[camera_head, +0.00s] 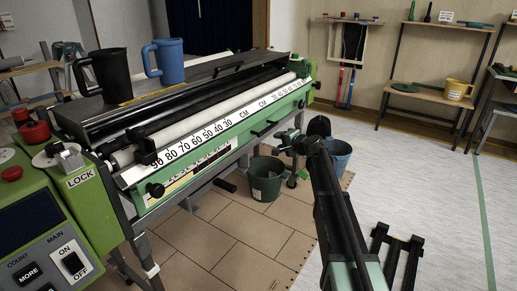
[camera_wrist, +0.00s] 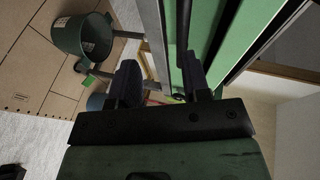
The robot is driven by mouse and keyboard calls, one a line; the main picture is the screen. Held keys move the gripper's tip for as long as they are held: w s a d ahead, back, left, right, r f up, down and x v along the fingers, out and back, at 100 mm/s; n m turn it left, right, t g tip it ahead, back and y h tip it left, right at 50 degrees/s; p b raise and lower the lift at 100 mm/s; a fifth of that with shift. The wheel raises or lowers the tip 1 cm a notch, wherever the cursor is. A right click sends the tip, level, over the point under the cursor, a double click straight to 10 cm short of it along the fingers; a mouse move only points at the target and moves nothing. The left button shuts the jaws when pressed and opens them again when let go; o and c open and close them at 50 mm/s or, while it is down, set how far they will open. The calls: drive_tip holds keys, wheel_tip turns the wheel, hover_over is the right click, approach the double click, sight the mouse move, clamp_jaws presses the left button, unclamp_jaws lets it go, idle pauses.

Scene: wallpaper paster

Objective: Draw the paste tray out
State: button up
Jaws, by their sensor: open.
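The paste machine has a long green front panel (camera_head: 225,149) with a black handle (camera_head: 263,130) below the white centimetre scale. I take this panel as the paste tray's front, though its edges are hard to tell. My gripper (camera_head: 288,142) is open near the right end of the machine, to the right of the handle. In the wrist view my two dark fingers (camera_wrist: 160,85) are apart, and the green panel (camera_wrist: 207,35) stands beyond them. A black bar (camera_wrist: 183,25) runs along it towards the right-hand finger; whether it touches is unclear.
A dark green bucket (camera_head: 265,178) stands on the floor below the machine, with a blue bucket (camera_head: 337,155) behind my arm. Black and blue jugs (camera_head: 170,62) stand on top of the machine. The control box (camera_head: 40,215) is at left. Floor in front is mostly clear.

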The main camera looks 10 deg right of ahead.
sight(267, 129)
drive_tip(key=w+a, duration=0.1)
drive_tip(key=w, duration=0.2)
drive_tip(key=w+a+m+t+b, duration=0.1)
drive_tip(key=w, duration=0.3)
drive_tip(key=w+a+m+b, duration=0.1)
drive_tip(key=w+a, duration=0.1)
drive_tip(key=w, duration=0.1)
drive_tip(key=shift+w+h, duration=0.15)
drive_tip(key=shift+h, duration=0.25)
drive_tip(key=shift+r, duration=0.1)
clamp_jaws()
